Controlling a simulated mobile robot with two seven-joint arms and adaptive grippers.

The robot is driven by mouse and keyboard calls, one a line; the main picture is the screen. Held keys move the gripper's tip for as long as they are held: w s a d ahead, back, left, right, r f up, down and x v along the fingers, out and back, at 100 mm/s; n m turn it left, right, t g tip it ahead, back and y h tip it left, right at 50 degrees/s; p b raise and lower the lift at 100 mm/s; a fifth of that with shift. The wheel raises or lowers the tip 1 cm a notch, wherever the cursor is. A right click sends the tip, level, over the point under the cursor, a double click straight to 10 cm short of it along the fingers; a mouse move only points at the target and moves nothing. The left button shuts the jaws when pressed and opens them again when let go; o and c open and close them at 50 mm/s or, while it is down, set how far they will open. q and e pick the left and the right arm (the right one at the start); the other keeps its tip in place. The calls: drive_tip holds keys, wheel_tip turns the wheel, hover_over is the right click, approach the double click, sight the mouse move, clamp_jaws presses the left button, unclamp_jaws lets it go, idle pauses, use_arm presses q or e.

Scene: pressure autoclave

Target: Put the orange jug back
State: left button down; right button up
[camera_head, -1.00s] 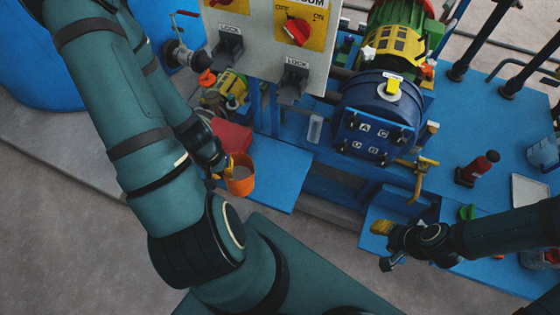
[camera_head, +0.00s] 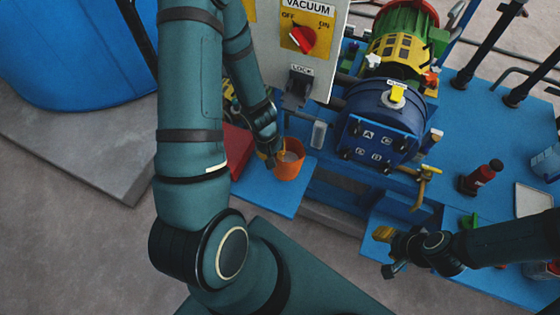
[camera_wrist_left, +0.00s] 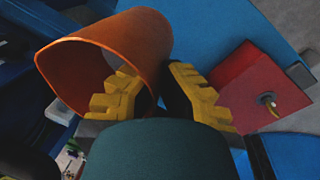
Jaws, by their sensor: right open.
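The orange jug (camera_head: 289,172) appears over the blue ledge in front of the machine in the head view, its open top facing up and something greyish inside. My left gripper (camera_head: 278,156) is at the jug's left side. Whether the jug's base touches the ledge cannot be told. My right gripper (camera_head: 386,251) is open and empty near the front edge of the blue platform at right.
A red box (camera_head: 236,150) sits left of the jug, partly behind my left arm. A blue chamber (camera_head: 375,125) with a yellow valve handle (camera_head: 424,185) stands to the right. A dark red bottle (camera_head: 481,177) and white tray (camera_head: 533,198) stand farther right. The ledge's front (camera_head: 275,200) is clear.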

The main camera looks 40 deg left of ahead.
use_arm(q)
drive_tip(key=shift+w+d, duration=0.25)
drive_tip(key=shift+w, duration=0.2)
drive_tip(key=shift+w+d, duration=0.2)
drive_tip(key=shift+w, duration=0.25)
wheel_tip(320, 180, down, 3)
drive_tip(key=shift+s+a+r+b, duration=0.1)
drive_tip(key=shift+s+b, duration=0.05)
drive_tip(key=shift+b, duration=0.55)
drive_tip(key=shift+f+b, duration=1.05)
drive_tip(key=shift+f, duration=1)
drive_tip(key=shift+w+f, duration=0.15)
drive_tip(key=shift+w, duration=0.05)
drive_tip(key=c, duration=1.1)
unclamp_jaws()
drive_tip(key=shift+c, duration=0.2)
